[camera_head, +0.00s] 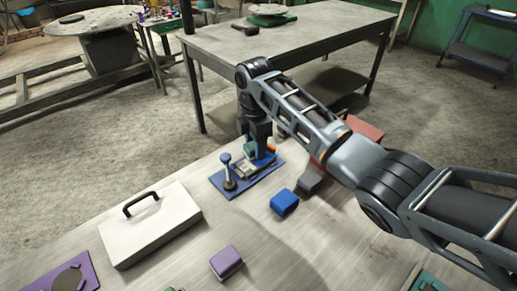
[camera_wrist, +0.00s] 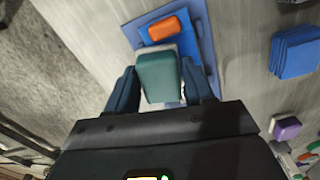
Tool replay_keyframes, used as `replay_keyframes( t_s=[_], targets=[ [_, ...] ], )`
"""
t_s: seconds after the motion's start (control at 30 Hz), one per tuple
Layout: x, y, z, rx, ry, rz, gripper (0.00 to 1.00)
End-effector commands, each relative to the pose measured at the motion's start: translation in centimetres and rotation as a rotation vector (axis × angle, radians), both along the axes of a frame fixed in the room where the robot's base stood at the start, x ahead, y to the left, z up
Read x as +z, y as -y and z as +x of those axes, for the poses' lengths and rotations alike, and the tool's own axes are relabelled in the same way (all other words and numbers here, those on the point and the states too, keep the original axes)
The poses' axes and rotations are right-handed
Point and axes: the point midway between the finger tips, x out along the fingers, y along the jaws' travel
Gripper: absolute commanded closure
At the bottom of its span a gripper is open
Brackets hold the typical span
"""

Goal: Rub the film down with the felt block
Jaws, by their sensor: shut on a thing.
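My gripper (camera_head: 256,152) reaches down over the blue board (camera_head: 247,184) on the bench. In the wrist view my gripper (camera_wrist: 162,88) is shut on a teal-green block, which I take as the felt block (camera_wrist: 158,72); its two dark fingers press its sides. The blue board (camera_wrist: 205,30) lies under it. A pale patch shows around the block's edges, possibly the film, mostly hidden by the block. Whether the block touches it I cannot tell. A small orange block (camera_wrist: 162,28) lies on the board just beyond the teal block.
A blue post on a round base (camera_head: 229,178) stands at the board's left end. A blue block (camera_head: 285,202), grey block (camera_head: 311,180) and red box (camera_head: 360,129) are to the right. A white case (camera_head: 150,228) and purple block (camera_head: 226,262) lie nearer. Bare bench lies between them.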

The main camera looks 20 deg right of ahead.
Motion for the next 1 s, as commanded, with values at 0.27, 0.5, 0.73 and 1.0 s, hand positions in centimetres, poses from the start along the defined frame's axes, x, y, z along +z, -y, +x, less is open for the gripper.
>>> replay_keyframes(
  t_s=[0.27,0.5,0.73,1.0],
  targets=[
    [0.3,0.6,-1.7,-0.001,-0.001,0.001,0.72],
    [-0.2,1.1,-3.4,-0.001,0.001,0.001,0.72],
    [-0.3,1.4,-4.2,0.0,0.0,0.0,0.72],
    [-0.5,0.8,-2.4,0.002,0.001,-0.001,0.72]
  ],
)
